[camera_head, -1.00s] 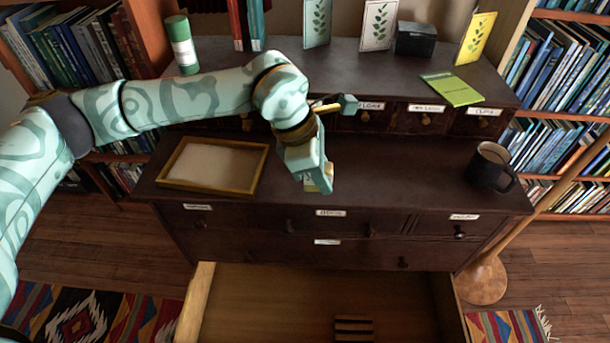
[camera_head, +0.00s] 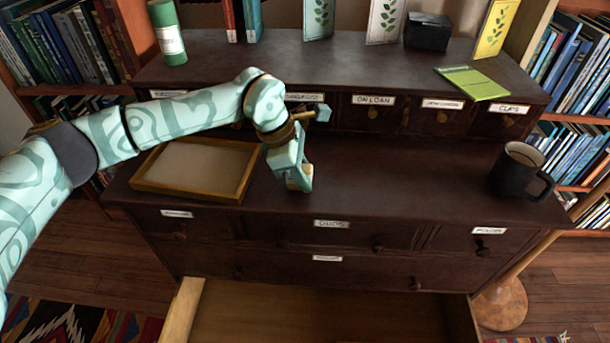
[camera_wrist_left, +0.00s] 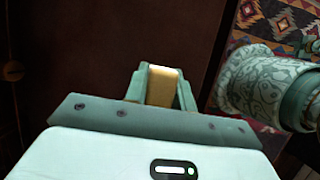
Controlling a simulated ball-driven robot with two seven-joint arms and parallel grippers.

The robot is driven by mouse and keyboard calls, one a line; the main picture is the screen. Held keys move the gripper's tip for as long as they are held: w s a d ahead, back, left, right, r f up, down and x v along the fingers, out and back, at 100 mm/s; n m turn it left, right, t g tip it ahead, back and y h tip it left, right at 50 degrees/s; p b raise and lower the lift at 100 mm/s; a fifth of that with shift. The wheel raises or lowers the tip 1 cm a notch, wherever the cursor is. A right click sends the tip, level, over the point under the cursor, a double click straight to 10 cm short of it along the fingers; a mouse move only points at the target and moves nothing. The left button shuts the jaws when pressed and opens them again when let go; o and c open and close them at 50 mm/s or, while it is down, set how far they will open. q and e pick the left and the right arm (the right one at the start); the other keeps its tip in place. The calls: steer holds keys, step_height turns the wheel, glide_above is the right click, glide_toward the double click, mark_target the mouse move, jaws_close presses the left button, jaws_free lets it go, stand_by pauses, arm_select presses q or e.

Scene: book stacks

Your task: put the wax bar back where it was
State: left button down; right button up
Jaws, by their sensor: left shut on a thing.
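In the left wrist view the gripper (camera_wrist_left: 160,82) is shut on a golden-yellow block, the wax bar (camera_wrist_left: 160,88). The bar sits between the two fingers, and its lower part is hidden by the gripper body. In the head view the bar is mostly hidden by the fingers. The bottom drawer (camera_head: 320,318) is pulled open below. My right gripper is not in view.
A shallow wooden tray (camera_head: 243,184) lies left of the gripper. A black mug (camera_head: 515,172) stands at the ledge's right. Small labelled drawers (camera_head: 372,114) line the back. A green booklet (camera_head: 472,83) and a dark box (camera_head: 427,32) are on top. The ledge between gripper and mug is clear.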

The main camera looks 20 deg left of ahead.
arm_select(q)
steer(key=shift+r, duration=0.15)
steer(key=c, duration=1.2)
jaws_free()
steer(key=shift+s, duration=0.1)
steer(key=shift+o, duration=0.2)
steer(key=p+v, duration=0.4)
steer(key=v, duration=0.8)
steer(key=shift+p, duration=0.4)
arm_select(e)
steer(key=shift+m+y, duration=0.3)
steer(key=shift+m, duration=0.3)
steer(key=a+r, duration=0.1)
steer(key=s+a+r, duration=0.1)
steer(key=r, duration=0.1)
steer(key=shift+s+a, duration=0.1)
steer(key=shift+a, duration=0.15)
